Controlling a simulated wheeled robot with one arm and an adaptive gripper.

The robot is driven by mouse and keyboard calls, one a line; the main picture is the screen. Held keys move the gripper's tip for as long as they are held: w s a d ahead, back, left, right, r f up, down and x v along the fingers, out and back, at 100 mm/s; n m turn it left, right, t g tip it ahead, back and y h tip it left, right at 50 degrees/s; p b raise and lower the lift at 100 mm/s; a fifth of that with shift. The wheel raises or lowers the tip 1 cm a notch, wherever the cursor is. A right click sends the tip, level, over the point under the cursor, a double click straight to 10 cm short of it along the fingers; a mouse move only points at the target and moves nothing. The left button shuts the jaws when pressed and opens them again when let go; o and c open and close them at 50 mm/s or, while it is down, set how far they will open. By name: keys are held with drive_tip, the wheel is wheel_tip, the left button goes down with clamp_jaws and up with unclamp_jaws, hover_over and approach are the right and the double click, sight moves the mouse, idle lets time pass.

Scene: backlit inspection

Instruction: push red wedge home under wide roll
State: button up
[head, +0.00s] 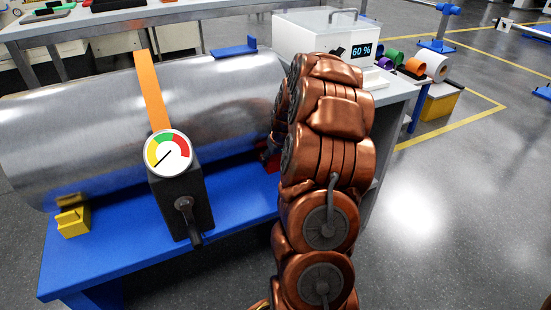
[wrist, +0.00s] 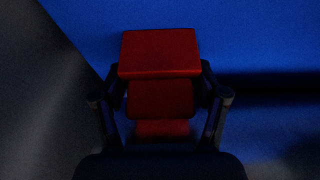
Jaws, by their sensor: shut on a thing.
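The wide roll (head: 90,115), a large silver cylinder, lies along the blue bench (head: 120,248). The red wedge (wrist: 160,52) shows in the wrist view between the two fingers of my gripper (wrist: 161,80), which is shut on it, with blue surface around it. In the head view, a small part of the red wedge (head: 273,165) shows low at the roll's right end. My copper-coloured arm hides most of the gripper and that end of the roll there. I cannot tell whether the wedge touches the roll.
A yellow wedge (head: 73,221) sits at the roll's front left. A dark box with a dial gauge (head: 168,153) and a lever stands before the roll, under an orange strap (head: 151,90). A white box reading 60 % (head: 310,40) and coloured rolls stand behind. Floor at right is open.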

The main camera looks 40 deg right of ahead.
drive_tip(key=shift+w+d+r, duration=0.15)
drive_tip(key=shift+w, duration=0.25)
drive_tip(key=o, duration=1)
drive_tip(key=shift+r, duration=0.1)
drive_tip(key=shift+c, duration=0.2)
drive_tip(key=o, duration=0.5)
drive_tip(key=shift+w+r, duration=0.2)
drive_tip(key=shift+w+d+r, duration=0.1)
drive_tip(key=shift+d+r, duration=0.05)
drive_tip(key=shift+w+r, duration=0.1)
drive_tip(key=shift+r, duration=0.15)
drive_tip(key=shift+d+r, duration=0.1)
drive_tip(key=shift+r, duration=0.45)
drive_tip(key=s+a+r, duration=0.2)
drive_tip(key=s+r, duration=0.3)
drive_tip(key=r, duration=0.3)
drive_tip(key=shift+s+r, duration=0.2)
drive_tip(key=shift+s, duration=0.2)
drive_tip(key=shift+a, duration=0.1)
